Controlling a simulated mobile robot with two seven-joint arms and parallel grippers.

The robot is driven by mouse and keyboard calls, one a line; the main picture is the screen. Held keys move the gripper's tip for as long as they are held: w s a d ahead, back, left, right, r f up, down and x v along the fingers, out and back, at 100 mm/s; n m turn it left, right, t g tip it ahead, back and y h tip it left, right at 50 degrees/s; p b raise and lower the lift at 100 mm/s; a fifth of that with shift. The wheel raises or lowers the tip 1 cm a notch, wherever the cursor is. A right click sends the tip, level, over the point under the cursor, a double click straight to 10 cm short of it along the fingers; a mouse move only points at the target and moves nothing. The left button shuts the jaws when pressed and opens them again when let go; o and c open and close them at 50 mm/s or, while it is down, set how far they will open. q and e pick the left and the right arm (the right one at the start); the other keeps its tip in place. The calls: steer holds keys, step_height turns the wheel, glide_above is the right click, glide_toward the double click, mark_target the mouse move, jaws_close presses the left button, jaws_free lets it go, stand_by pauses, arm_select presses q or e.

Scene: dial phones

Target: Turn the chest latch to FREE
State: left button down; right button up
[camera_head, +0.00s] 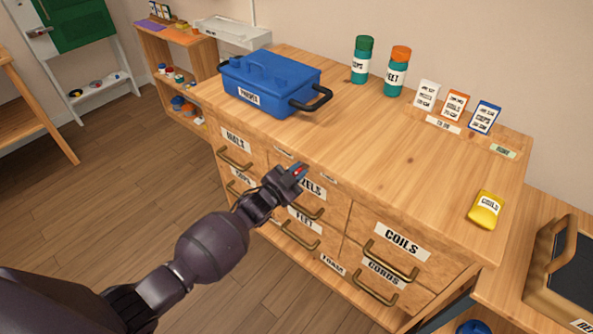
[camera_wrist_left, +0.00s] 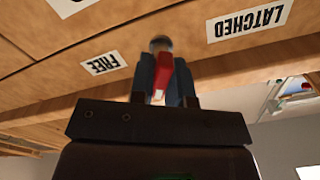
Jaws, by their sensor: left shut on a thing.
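My left gripper (camera_head: 299,170) is at the front top edge of the wooden chest (camera_head: 240,141). Its blue fingers are shut on the red latch handle (camera_wrist_left: 158,78), which also shows as a red spot in the head view (camera_head: 297,171). A round metal end (camera_wrist_left: 160,43) shows at the handle's tip. In the left wrist view the labels are upside down: FREE (camera_wrist_left: 103,63) is left of the handle and LATCHED (camera_wrist_left: 248,21) is right of it. The handle lies between them, and its exact angle is hard to tell. My right gripper is not in view.
A blue toolbox (camera_head: 270,85) with black handles sits on the chest top. The middle of the top is clear.

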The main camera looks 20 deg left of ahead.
arm_select(q)
steer(key=shift+f+m, duration=0.1)
steer(key=shift+m, duration=1.5)
steer(key=c, duration=1.4)
jaws_free()
steer(key=shift+c, duration=0.2)
steer(key=shift+s, duration=0.1)
steer(key=p+v, duration=0.2)
steer(key=v, duration=0.8)
steer(key=shift+s, duration=0.35)
steer(key=shift+a, duration=0.15)
